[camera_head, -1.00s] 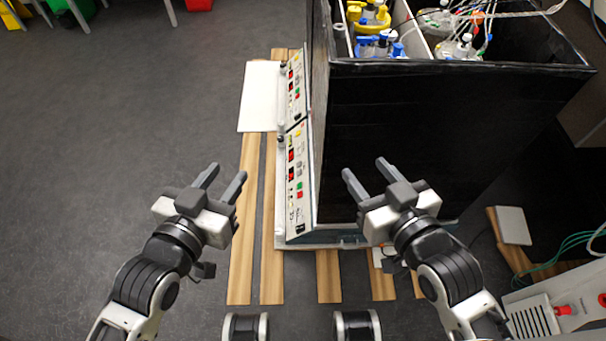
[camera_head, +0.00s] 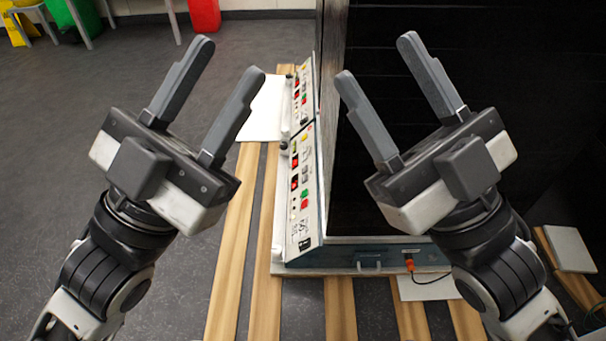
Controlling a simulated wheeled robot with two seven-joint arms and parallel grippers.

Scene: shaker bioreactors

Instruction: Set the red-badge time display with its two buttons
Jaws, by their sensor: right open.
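The near control panel (camera_head: 309,222) is a tilted white face on the left side of the black shaker housing. It carries small dark displays with red, a green button (camera_head: 305,193) and a red button (camera_head: 304,204). A similar far panel (camera_head: 300,112) sits behind it. The badges are too small to read, so I cannot tell which display has the red one. My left gripper (camera_head: 229,60) is open and empty, left of the panels. My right gripper (camera_head: 376,60) is open and empty, in front of the black housing. Neither visibly touches a panel.
The black housing (camera_head: 420,140) fills the right side. Wooden slats (camera_head: 232,240) lie on the grey floor under the unit. Open floor (camera_head: 60,130) lies to the left. Red and green bins stand at the back.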

